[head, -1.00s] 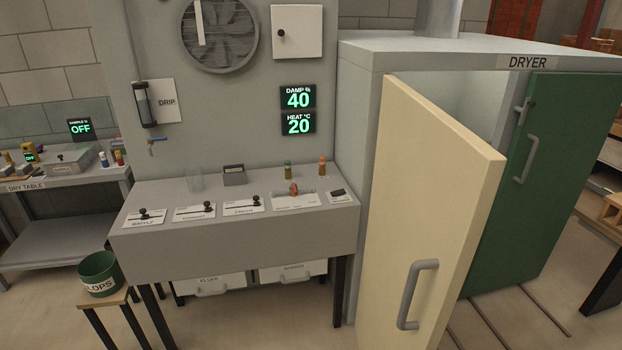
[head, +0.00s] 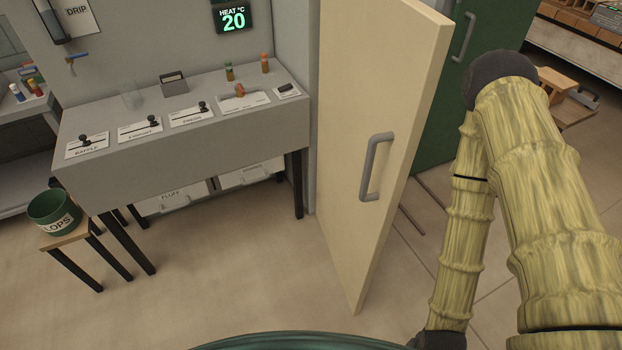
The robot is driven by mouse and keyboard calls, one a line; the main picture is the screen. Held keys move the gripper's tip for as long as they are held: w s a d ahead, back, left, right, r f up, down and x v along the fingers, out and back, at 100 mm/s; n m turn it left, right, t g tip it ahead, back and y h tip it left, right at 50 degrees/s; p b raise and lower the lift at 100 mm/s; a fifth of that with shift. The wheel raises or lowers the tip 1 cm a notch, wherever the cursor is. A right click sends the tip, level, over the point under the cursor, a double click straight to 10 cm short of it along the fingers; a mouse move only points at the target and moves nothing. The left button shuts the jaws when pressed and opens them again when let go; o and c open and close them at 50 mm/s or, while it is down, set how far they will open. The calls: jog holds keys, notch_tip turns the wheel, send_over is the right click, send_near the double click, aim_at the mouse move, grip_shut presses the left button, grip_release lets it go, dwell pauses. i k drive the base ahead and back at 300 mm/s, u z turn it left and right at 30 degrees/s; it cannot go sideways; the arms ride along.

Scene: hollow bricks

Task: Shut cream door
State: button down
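The cream door (head: 360,75) of the dryer stands open, swung out toward me, with its face and one long edge showing. Its grey bar handle (head: 369,168) is on the near side of the face, close to the free edge. The green door (head: 452,95) beside it looks closed and is partly hidden behind the cream door and my arm. My arm's bamboo-like links come down on the right, to the right of the cream door and apart from it in the picture. My gripper is out of the picture, so its state is hidden.
A grey control bench (head: 185,125) with sliders and small bottles stands left of the door. A green bucket (head: 55,209) sits on a stool at the left. A wooden stand (head: 570,90) is at the right. The floor (head: 255,265) before the bench is clear.

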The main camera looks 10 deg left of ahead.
aim_at(382, 62)
jog(key=i, duration=0.95)
jog(key=u, duration=0.05)
